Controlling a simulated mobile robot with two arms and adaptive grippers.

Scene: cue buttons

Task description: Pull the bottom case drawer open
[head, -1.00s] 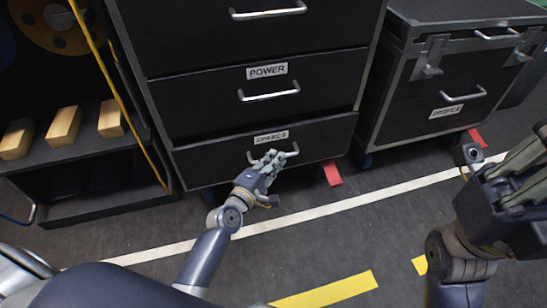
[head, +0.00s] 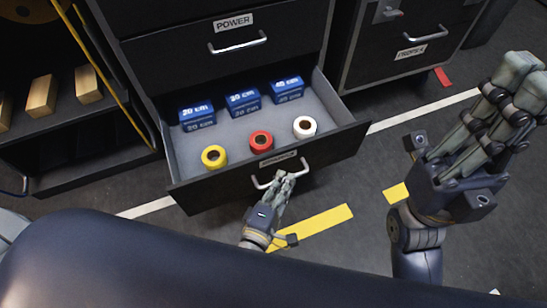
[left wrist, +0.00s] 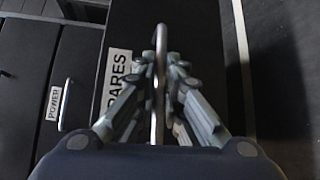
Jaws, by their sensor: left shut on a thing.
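The bottom case drawer (head: 222,196) stands pulled out from the black case, its grey inside showing. My left gripper (head: 281,181) is shut on the drawer's silver handle (head: 258,184) at the middle of its front. In the left wrist view the fingers (left wrist: 158,85) close from both sides around the handle bar (left wrist: 159,60), beside the SPARES label (left wrist: 118,78). My right gripper (head: 490,120) is at the right of the head view, above the floor, away from the drawer. Its fingers are extended and it appears empty.
The drawer holds several items: blue boxes (head: 242,102) at the back and yellow (head: 214,157), red (head: 261,141) and white (head: 305,126) rolls in front. The POWER drawer (head: 190,60) above is closed. A second case (head: 385,55) stands right. A shelf (head: 70,135) with wooden blocks stands left.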

